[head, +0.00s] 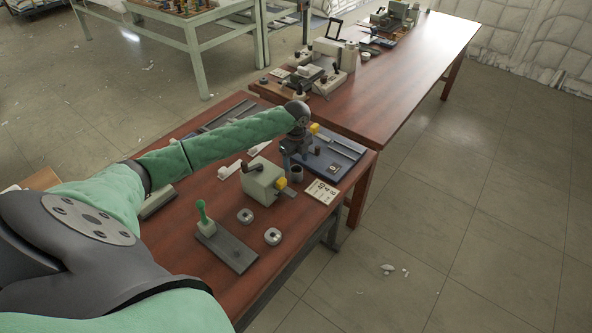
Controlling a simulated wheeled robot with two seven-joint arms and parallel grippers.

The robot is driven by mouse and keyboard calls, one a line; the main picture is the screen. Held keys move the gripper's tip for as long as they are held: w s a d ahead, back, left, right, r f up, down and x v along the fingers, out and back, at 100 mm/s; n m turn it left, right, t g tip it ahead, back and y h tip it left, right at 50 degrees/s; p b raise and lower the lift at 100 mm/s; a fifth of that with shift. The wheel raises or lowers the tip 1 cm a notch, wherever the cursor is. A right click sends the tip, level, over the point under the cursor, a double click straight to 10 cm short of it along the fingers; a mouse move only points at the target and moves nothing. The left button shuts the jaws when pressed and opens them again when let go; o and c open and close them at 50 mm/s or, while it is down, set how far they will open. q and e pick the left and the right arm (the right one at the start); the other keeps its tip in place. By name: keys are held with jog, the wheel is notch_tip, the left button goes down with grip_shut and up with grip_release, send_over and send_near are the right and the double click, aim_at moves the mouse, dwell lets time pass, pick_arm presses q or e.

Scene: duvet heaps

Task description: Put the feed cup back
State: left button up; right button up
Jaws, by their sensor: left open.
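A small grey cup with a dark inside (296,174), which looks like the feed cup, stands upright on the red-brown table, right of a pale box-shaped machine (262,184) with a yellow part. My left gripper (291,160) hangs from the end of my green-sleeved arm, just above and behind the cup. It is open, and I see nothing held in it. Its fingertips are small and partly hidden; I cannot tell whether they touch the cup. My right gripper is out of view.
A blue-grey tray (342,163) lies behind the gripper. A number card (322,191) lies by the table edge. Two metal rings (245,215) (272,236) and a green-handled clamp on a plate (233,252) are nearer. A second table (415,75) adjoins behind.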

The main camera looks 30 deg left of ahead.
aim_at(296, 169)
pick_arm(q)
notch_tip(296, 169, up, 7)
jog(key=b, duration=0.1)
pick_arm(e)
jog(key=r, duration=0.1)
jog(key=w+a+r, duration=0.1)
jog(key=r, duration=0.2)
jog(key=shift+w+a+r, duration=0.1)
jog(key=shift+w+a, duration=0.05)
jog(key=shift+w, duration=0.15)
